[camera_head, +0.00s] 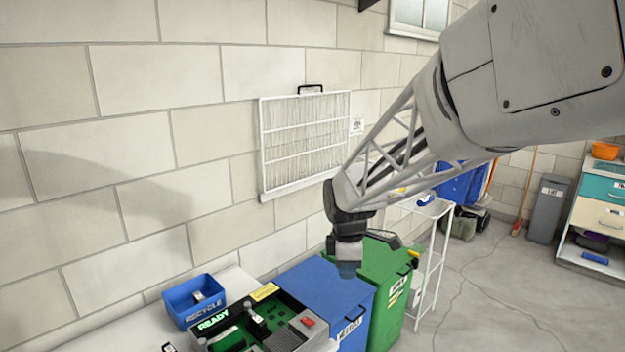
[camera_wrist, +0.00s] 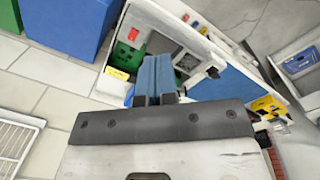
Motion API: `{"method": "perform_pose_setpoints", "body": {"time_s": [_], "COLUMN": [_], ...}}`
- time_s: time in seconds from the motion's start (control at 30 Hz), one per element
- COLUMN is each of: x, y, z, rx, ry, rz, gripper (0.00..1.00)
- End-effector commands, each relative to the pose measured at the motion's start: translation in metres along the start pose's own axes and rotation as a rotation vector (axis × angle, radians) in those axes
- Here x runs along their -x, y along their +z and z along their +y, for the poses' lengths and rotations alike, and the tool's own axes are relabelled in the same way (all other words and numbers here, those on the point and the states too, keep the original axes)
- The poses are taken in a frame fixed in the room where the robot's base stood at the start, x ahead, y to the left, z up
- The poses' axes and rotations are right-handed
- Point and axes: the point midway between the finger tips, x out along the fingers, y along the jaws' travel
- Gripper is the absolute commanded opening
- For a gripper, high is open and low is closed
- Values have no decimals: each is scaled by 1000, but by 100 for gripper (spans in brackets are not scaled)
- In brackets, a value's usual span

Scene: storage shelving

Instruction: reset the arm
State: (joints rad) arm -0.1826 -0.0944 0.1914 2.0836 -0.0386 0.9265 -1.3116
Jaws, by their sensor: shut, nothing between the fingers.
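My gripper (camera_head: 347,269) hangs at the end of my arm with its fingers pointing down, in front of the wall. In the head view it overlaps the right part of the blue lidded bin (camera_head: 322,285); the height between them is hard to judge. In the wrist view my gripper (camera_wrist: 154,62) shows its two blue fingers side by side and together, with nothing held. The finger tips overlap the green-and-grey device (camera_wrist: 128,52) in that view. The device also shows in the head view (camera_head: 262,322), with a lit READY sign and a red button.
A small blue RECYCLE box (camera_head: 193,299) stands on the white bench (camera_head: 235,283) left of the device. A green bin (camera_head: 385,275) stands right of the blue one. A white-framed filter panel (camera_head: 303,140) hangs on the wall. Open floor (camera_head: 490,290) lies at the right.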

Motion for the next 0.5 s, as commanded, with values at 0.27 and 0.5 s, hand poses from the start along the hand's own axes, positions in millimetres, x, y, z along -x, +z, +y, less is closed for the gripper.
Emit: {"method": "perform_pose_setpoints", "body": {"time_s": [0.27,0.5], "x": [29,46], "y": [35,61], "z": [-56,-105], "rx": [-310,-577], "ry": [38,65], "rz": [17,38], "gripper": [0,0]}}
